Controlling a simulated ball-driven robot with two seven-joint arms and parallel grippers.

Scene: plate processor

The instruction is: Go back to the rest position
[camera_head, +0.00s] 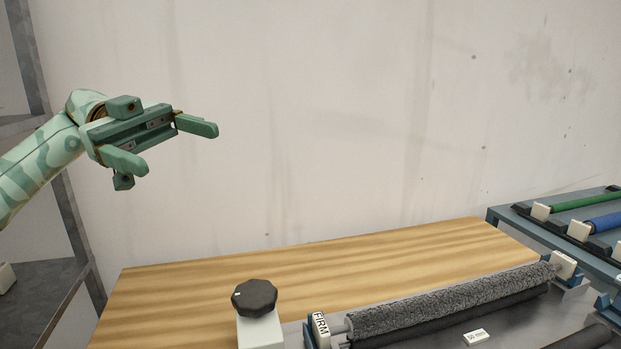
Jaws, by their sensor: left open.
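My left gripper (172,146) is open and empty. Its arm comes in from the left edge, and its two green fingers are spread apart and point right. It is in the air in front of the pale wall, above the left part of the wooden table. It touches nothing. My right gripper is not in this view.
A wooden table (200,290) spans the bottom. A blue rack (500,219) holds green (585,201) and blue (606,221) rollers at right. Metal shelving (45,245) stands at left.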

